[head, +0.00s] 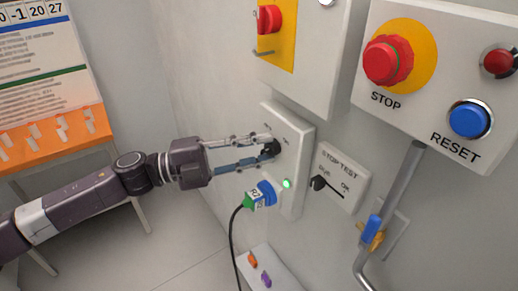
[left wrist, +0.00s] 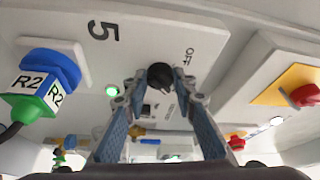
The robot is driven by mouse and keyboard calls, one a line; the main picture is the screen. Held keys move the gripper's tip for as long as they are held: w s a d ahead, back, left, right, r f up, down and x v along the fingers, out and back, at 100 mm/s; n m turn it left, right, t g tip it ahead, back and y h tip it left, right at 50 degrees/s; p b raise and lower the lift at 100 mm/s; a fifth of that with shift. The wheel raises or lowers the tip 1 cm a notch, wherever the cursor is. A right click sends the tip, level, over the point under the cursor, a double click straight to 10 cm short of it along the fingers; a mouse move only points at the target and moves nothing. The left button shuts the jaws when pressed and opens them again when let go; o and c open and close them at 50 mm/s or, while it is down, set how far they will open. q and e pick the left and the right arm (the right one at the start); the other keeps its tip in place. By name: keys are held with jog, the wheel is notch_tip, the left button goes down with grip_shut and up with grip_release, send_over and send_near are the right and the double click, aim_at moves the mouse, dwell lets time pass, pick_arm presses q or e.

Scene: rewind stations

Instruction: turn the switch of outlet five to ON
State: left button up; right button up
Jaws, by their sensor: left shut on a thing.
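The outlet five panel (head: 293,190) is a pale box on the wall. It also shows in the left wrist view (left wrist: 140,35), with a "5" and the word OFF. Its black rotary switch (left wrist: 160,75) is between the fingertips of my left gripper (left wrist: 160,92). In the head view my left gripper (head: 270,144) reaches in from the left, shut on the switch (head: 271,148), partly hiding it. I cannot tell which mark the knob points at. A small green lamp (head: 286,183) is lit beside the blue plug (head: 265,193). My right gripper is not in view.
A STOP TEST plate (head: 342,170) with a black knob is close on the right. Above are a box with a red switch (head: 268,19) and a panel with a STOP button (head: 388,61). A pipe with a blue valve handle (head: 372,227) and the plug's hanging cable (head: 236,235) are nearby.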

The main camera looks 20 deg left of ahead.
aim_at(263, 150)
pick_arm(q)
jog(key=o, duration=1.2)
jog(key=shift+c, duration=0.2)
jog(key=shift+v, duration=2.1)
jog(key=v, duration=0.7)
jog(key=shift+s+a, duration=0.2)
jog(key=shift+a, duration=0.15)
